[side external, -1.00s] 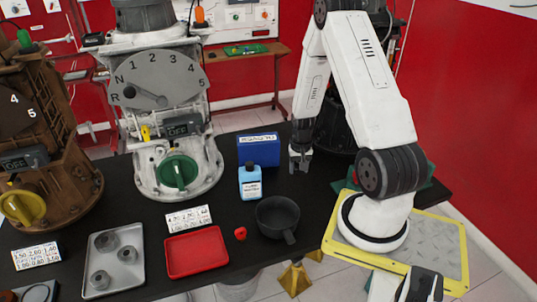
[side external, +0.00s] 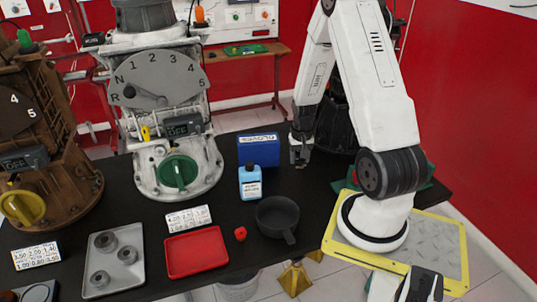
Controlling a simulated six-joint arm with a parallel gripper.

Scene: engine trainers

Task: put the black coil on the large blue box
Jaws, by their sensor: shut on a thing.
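The large blue box (side external: 258,150), with a white label on its front, stands upright on the black table. My gripper (side external: 300,161) is just to the right of the box, low over the table. Its jaws are shut on a small dark thing, likely the black coil, which hardly shows against the dark table and the fingers. No other black coil can be made out.
A light blue bottle (side external: 250,182) stands in front of the box. A dark pan (side external: 277,217), a red knob-like piece (side external: 240,234), a red tray (side external: 196,252) and a grey tray with rings (side external: 128,270) lie nearer. A grey engine trainer (side external: 165,110) rises at left.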

